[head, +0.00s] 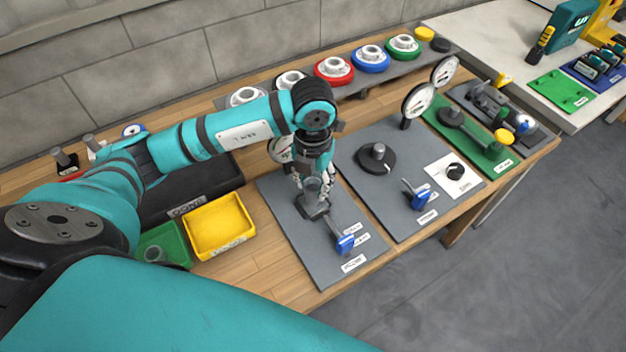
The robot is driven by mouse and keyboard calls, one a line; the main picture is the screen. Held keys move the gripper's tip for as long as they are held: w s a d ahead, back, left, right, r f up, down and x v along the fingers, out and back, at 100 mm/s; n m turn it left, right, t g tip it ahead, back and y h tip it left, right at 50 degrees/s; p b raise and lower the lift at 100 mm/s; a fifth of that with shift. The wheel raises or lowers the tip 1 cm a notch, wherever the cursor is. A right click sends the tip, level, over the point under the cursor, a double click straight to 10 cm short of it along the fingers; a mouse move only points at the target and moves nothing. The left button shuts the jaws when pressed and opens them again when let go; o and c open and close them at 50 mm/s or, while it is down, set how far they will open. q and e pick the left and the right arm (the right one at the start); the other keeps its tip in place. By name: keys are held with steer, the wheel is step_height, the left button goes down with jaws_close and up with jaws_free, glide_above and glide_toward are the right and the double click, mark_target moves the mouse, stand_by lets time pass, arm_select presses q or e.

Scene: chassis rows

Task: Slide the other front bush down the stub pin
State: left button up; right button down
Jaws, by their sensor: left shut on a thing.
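My left gripper (317,188) points down over the nearest grey board (328,262) and is shut on a small grey bush (312,187). The bush is just above or around the stub pin; the fingers hide much of both, so I cannot tell how far it sits on the pin. A dark base (315,212) shows directly below the fingertips. A blue-handled clamp (345,243) lies on the same board, in front of the base. My right gripper is not in view.
A yellow bin (219,226) and a green bin (172,240) stand left of the board. A second grey board (400,142) with a black disc (376,159) and a dial gauge (418,100) lies to the right. Coloured round holders line the back.

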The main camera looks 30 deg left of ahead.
arm_select(q)
steer(key=shift+f, duration=0.1)
steer(key=shift+f+b, duration=0.7)
steer(key=shift+b, duration=0.05)
steer(key=o, duration=1.3)
step_height(320, 180, up, 12)
